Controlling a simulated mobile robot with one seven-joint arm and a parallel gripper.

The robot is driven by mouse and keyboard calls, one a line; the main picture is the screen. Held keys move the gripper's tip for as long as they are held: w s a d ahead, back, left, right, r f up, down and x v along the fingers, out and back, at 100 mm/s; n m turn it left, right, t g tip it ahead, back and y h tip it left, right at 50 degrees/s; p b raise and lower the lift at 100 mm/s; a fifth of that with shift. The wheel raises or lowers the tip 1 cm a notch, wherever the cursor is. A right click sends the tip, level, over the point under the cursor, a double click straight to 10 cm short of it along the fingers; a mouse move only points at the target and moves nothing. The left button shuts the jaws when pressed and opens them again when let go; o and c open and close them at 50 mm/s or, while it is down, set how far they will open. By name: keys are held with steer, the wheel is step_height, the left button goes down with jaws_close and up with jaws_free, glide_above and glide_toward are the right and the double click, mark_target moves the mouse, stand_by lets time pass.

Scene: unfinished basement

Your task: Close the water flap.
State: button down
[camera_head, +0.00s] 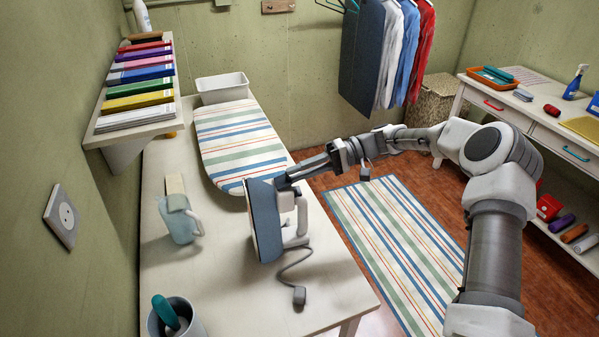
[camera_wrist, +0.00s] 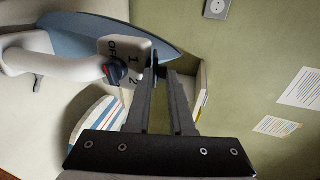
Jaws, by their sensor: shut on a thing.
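The iron (camera_head: 265,222) stands upright on its heel on the white table, its dark blue soleplate facing left and its tip up. In the wrist view, the iron (camera_wrist: 85,28) shows its pale handle, a white panel marked OFF, 1 and 2, and a dark knob with red. My gripper (camera_head: 287,181) reaches in from the right at the iron's upper end. In the wrist view, my gripper (camera_wrist: 158,70) has its fingertips close together beside the white panel, shut on a small part there, which I take to be the water flap; the fingers mostly hide it.
A striped ironing board (camera_head: 238,143) lies behind the iron. A light blue jug (camera_head: 180,225) stands to its left, and a pot (camera_head: 177,318) with a teal-handled item is at the front left. The iron's cord and plug (camera_head: 299,296) lie in front. A book shelf (camera_head: 118,134) is on the left wall.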

steer(key=c, duration=0.9)
jaws_free()
steer(key=shift+f, duration=0.1)
steer(key=shift+s, duration=0.1)
